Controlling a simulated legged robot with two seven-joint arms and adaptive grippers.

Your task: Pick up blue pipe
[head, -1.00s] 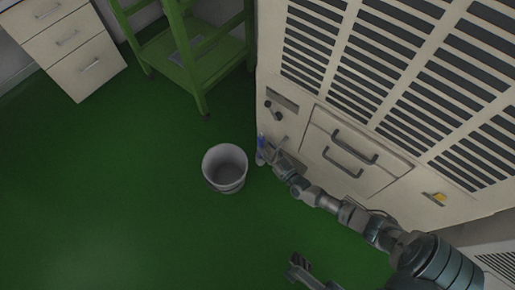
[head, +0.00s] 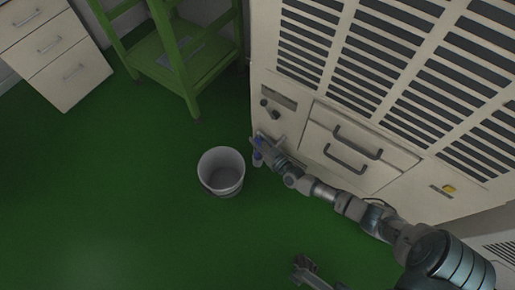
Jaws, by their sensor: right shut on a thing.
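The blue pipe (head: 257,146) is a small, upright blue piece with a pale lower end. It is at the left front of the beige cabinet, just right of the bucket. My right gripper (head: 262,147) is shut on it, with the arm reaching in from the lower right. The fingers hide part of the pipe, and the contact is small in the picture. A dark jointed end, which looks like my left gripper (head: 303,268), shows at the bottom edge; its finger opening is unclear.
A grey bucket (head: 221,171) stands on the green floor (head: 110,200), close left of the pipe. The beige cabinet (head: 405,160) with slatted vents and handles bounds the right. A green stand (head: 180,60) and a white drawer unit (head: 60,55) are behind. Floor at left is clear.

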